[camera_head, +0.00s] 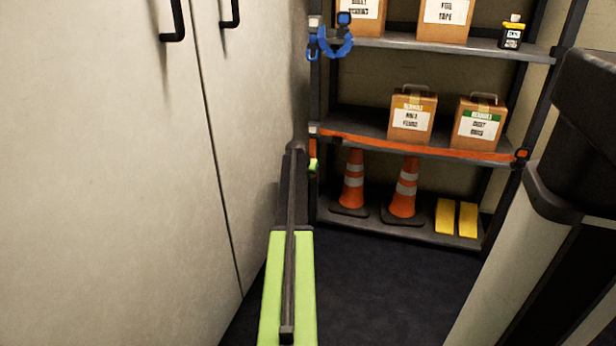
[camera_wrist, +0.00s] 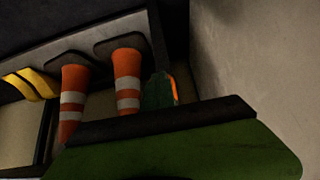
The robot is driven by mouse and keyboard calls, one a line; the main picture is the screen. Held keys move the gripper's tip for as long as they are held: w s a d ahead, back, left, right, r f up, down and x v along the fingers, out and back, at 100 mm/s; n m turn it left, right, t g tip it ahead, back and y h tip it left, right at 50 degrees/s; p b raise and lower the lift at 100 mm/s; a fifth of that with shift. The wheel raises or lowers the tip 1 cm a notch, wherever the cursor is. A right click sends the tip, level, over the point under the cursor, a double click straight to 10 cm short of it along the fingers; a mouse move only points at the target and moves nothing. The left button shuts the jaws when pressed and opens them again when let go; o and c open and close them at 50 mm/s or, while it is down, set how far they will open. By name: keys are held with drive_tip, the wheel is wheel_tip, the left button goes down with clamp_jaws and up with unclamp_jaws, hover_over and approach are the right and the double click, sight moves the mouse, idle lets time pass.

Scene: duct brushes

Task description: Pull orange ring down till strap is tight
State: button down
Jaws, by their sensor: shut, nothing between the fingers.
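An orange strap (camera_head: 420,146) runs across the front of the middle shelf, from the left post to a buckle (camera_head: 521,154) on the right post. A small orange piece (camera_head: 312,148) hangs at the left post, below the strap's end; it may be the ring, but its shape is too small to tell. My gripper (camera_head: 312,164) shows as a lime-green tip just below this piece, mostly hidden behind my arm. It is shut and empty. In the wrist view an orange sliver (camera_wrist: 173,88) shows beside my dark green fingertip (camera_wrist: 158,92); I cannot tell whether they touch.
Two traffic cones (camera_head: 352,183) and yellow blocks (camera_head: 457,218) stand on the bottom shelf. Cardboard boxes (camera_head: 412,115) sit on the middle shelf. A blue strap bundle (camera_head: 330,43) hangs at the upper left post. A pale cabinet (camera_head: 110,180) stands close on the left.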

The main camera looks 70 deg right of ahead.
drive_tip(key=shift+f, duration=0.2)
drive_tip(key=a+p+v, duration=0.1)
drive_tip(key=p+v, duration=0.9)
drive_tip(key=v, duration=0.3)
drive_tip(key=shift+a, duration=0.25)
